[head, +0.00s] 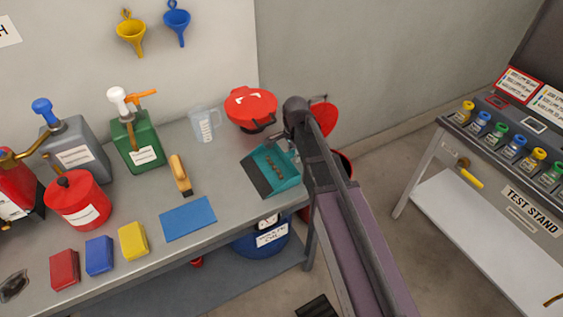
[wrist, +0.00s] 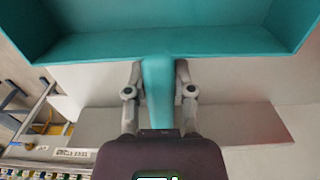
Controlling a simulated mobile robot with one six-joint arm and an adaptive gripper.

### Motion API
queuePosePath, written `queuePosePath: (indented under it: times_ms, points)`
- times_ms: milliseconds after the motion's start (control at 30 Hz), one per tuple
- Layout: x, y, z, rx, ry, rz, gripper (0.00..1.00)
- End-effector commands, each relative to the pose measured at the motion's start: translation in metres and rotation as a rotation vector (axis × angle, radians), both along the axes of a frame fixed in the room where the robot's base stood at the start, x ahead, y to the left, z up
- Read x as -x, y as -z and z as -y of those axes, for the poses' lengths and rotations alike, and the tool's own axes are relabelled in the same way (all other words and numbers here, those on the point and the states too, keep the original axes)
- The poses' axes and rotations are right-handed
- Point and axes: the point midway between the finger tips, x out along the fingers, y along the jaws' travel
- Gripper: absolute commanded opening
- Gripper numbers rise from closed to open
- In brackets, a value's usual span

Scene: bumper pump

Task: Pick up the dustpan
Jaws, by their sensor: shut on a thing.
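The teal dustpan (head: 268,170) is at the right end of the grey workbench in the head view, with small dark bits on its pan. In the wrist view its wide pan (wrist: 160,45) fills the top, and its handle (wrist: 157,90) runs down between my fingers. My gripper (wrist: 157,85) is shut on the handle, one finger on each side. In the head view my arm hides the handle and most of the gripper. I cannot tell whether the pan touches the bench.
A red bin (head: 344,162) is behind my arm. The test stand (head: 522,200) is at right, across open floor.

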Motion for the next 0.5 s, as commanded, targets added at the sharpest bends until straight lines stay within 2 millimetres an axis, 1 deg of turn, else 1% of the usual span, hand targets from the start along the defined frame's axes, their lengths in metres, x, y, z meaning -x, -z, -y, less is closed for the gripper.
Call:
queuePosePath:
  times_ms: [267,500]
  points:
    - [0.000,-0.005,0.000,0.000,0.000,0.000,0.00]
    - [0.000,-0.019,0.000,0.000,-0.001,0.000,0.00]
